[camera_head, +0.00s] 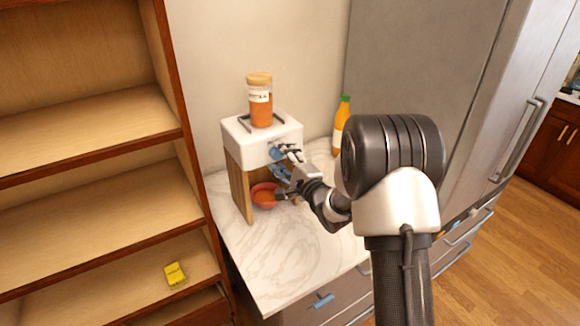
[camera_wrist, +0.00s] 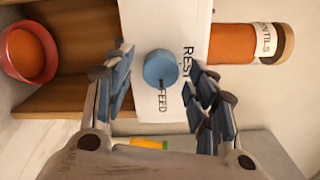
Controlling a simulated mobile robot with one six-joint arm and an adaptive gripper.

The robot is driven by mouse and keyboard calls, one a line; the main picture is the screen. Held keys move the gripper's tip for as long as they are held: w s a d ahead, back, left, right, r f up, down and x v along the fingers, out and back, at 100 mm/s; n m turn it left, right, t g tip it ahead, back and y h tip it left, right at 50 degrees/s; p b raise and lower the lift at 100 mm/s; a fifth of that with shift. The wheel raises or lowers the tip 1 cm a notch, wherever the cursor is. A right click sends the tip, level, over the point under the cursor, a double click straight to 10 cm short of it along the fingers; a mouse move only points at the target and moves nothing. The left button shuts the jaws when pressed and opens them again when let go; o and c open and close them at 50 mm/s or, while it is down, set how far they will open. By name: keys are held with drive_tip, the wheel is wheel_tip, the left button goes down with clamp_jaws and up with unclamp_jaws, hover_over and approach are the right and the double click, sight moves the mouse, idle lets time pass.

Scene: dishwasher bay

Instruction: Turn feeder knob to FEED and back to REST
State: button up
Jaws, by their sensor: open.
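The feeder (camera_head: 240,137) is a white box on wooden sides, standing on a marble counter. Its round blue knob (camera_wrist: 160,68) faces my wrist camera; the labels REST (camera_wrist: 187,65) and FEED (camera_wrist: 163,102) are printed beside it on the white front. My gripper (camera_wrist: 159,78) is open, with one finger on each side of the knob and visible gaps between. In the head view, my gripper (camera_head: 283,163) is at the feeder's front and mostly hides the knob. I cannot make out a pointer showing the knob's setting.
A lentil jar (camera_head: 260,104) stands on the feeder. A red bowl (camera_wrist: 17,73) with orange contents sits beneath it, close below my gripper. An orange bottle (camera_head: 341,128) with a green cap stands to the right, near the fridge (camera_head: 420,60). Wooden shelves (camera_head: 90,150) are left.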

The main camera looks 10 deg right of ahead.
drive_tip(key=v, duration=1.1)
drive_tip(key=shift+s, duration=0.15)
drive_tip(key=shift+r, duration=0.1)
